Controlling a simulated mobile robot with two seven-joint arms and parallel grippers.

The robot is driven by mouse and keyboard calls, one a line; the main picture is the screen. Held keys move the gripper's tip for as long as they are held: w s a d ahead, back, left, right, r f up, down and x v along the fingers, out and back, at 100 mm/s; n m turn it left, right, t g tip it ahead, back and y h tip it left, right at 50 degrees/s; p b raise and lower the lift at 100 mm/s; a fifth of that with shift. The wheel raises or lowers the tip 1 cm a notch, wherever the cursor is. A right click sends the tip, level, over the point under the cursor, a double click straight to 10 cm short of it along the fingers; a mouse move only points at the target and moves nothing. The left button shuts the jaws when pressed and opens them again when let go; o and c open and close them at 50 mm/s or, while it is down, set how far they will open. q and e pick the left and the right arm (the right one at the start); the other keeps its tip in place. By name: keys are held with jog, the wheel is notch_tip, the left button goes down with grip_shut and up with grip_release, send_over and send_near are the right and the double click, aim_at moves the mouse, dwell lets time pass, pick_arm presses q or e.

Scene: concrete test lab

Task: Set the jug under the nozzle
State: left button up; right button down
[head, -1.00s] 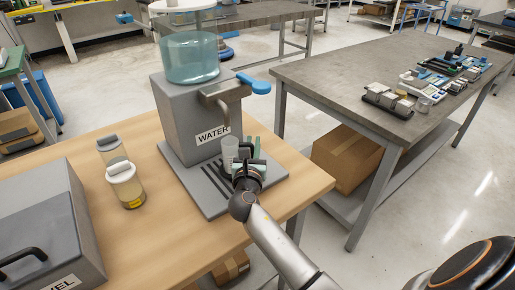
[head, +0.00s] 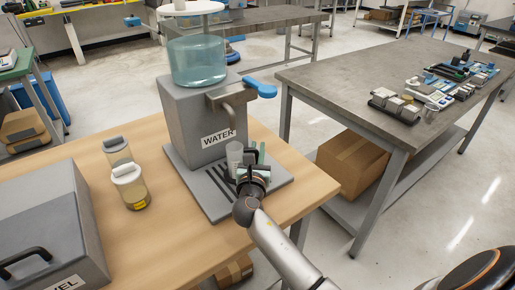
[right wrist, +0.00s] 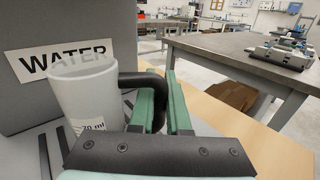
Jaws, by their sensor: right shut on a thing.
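The jug is a pale grey cup (head: 234,157) with a black handle. It stands upright over the slotted drip tray of the grey water dispenser (head: 190,120), below the bent nozzle (head: 229,118). In the right wrist view the jug (right wrist: 88,98) shows a volume label and hides part of the WATER sign. My right gripper (head: 257,160) is on the near right side of the jug. In the wrist view its green fingers (right wrist: 160,92) are shut on the black handle. I cannot tell whether the jug's base touches the tray. My left gripper is not in view.
Two lidded jars (head: 117,152) (head: 130,187) stand left of the dispenser. A grey box (head: 45,225) with a black handle is at the front left. A blue lever (head: 260,87) sits above the nozzle. A grey workbench (head: 385,80) stands across a gap on the right.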

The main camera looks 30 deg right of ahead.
jog(key=c, duration=0.8)
grip_release()
jog(key=shift+p+v, duration=0.6)
jog(key=shift+v, duration=0.7)
jog(key=shift+p+v, duration=0.75)
jog(key=shift+v, duration=2)
